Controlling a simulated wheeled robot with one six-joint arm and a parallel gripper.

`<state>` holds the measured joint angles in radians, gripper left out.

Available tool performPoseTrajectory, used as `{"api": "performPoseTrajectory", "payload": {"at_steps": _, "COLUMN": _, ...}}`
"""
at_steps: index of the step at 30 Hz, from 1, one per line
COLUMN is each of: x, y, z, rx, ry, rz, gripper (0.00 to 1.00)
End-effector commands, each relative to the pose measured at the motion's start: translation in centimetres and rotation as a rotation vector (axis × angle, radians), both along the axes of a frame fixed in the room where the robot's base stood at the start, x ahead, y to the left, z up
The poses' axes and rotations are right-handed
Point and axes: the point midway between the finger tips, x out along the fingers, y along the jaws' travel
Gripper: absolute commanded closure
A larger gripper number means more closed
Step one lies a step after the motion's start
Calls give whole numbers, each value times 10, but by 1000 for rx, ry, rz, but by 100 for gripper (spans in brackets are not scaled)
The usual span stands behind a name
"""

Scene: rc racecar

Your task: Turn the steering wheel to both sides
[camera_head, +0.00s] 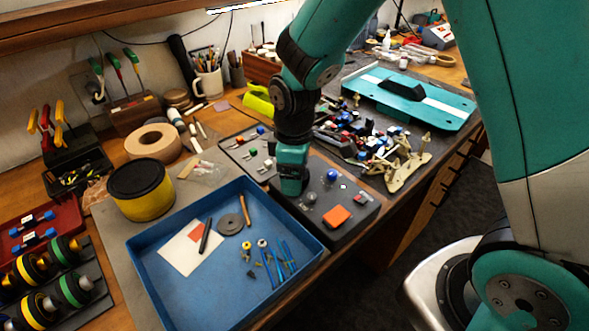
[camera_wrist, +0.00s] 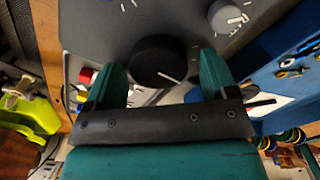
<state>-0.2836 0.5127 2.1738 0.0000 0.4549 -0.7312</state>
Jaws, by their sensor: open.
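A black round knob with a white line (camera_wrist: 163,62), which I take to be the steering wheel, sits on a dark grey control panel (camera_wrist: 92,28). In the head view my gripper hides this knob, and the panel (camera_head: 362,213) lies right of the blue tray. My gripper (camera_wrist: 163,66) is open, with one teal finger on each side of the knob; I cannot tell whether they touch it. In the head view my gripper (camera_head: 291,188) points down at the panel's left part. The racecar's open chassis with coloured parts (camera_head: 370,140) is behind the panel.
A grey knob (camera_wrist: 228,17) is close by on the panel. The panel also bears a blue knob (camera_head: 332,175) and an orange block (camera_head: 336,216). A blue tray (camera_head: 160,268) stands left, a teal car shell (camera_head: 440,108) at the back right.

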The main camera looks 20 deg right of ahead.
Motion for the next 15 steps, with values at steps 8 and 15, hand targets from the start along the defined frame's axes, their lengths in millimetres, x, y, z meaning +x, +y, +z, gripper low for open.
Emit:
{"api": "performPoseTrajectory", "payload": {"at_steps": 8, "x": 0, "y": 0, "z": 0, "rx": 0, "ry": 0, "rz": 0, "gripper": 46}}
{"api": "performPoseTrajectory", "payload": {"at_steps": 15, "x": 0, "y": 0, "z": 0, "rx": 0, "ry": 0, "rz": -2, "gripper": 70}}
